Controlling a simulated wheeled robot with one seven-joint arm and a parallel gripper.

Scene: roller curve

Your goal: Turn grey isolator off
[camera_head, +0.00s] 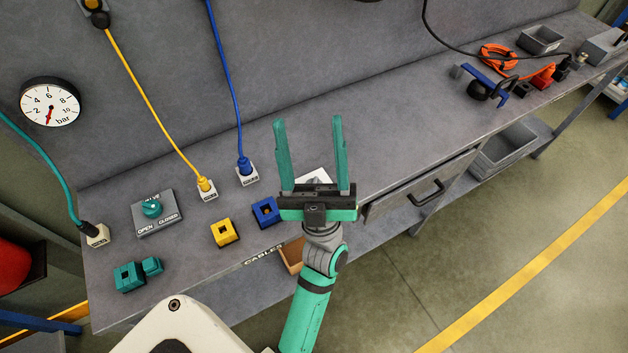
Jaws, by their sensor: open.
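No part is clearly marked as an isolator. A grey plate (173,221) with a teal rotary knob (151,208) lies on the left of the bench, with "OPEN" and "CLOSED" printed along its near edge. I cannot tell the knob's exact setting. My gripper (309,122) is open and empty, its two long teal fingers pointing away over the bench, to the right of the plate and apart from it. A white item (316,177) is partly hidden behind the gripper.
Yellow (207,188), blue (247,174) and green (93,233) cable ends stand near the plate. Yellow (224,233), blue (266,211) and teal (128,277) blocks sit along the front. A pressure gauge (50,102) hangs on the left. The bench middle is clear.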

